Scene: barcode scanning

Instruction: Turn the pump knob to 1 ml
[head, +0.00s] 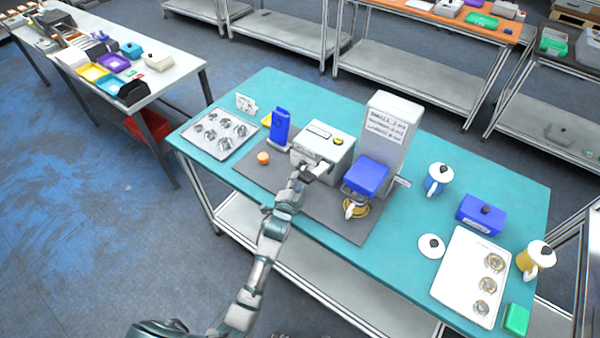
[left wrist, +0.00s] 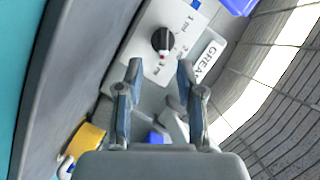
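The dosing knob (left wrist: 162,40) is black and round, on a pale panel (left wrist: 187,20) marked 1 ml, 2 and 3 in the left wrist view. A small red mark shows at its edge near the 3; I cannot tell its exact setting. My left gripper (left wrist: 159,75) is open, its two fingers apart, with the knob just beyond the tips and nothing between them. In the head view the left gripper (head: 316,170) is at the front of a white box-shaped machine (head: 325,140), and the knob is not visible there. My right gripper is not in view.
A tall grey unit (head: 390,118) with a blue block (head: 367,174) stands right of the white machine. A blue stand (head: 280,128) and orange cap (head: 263,158) are left. A grey mat (head: 335,223) lies under them on the teal table (head: 400,260).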

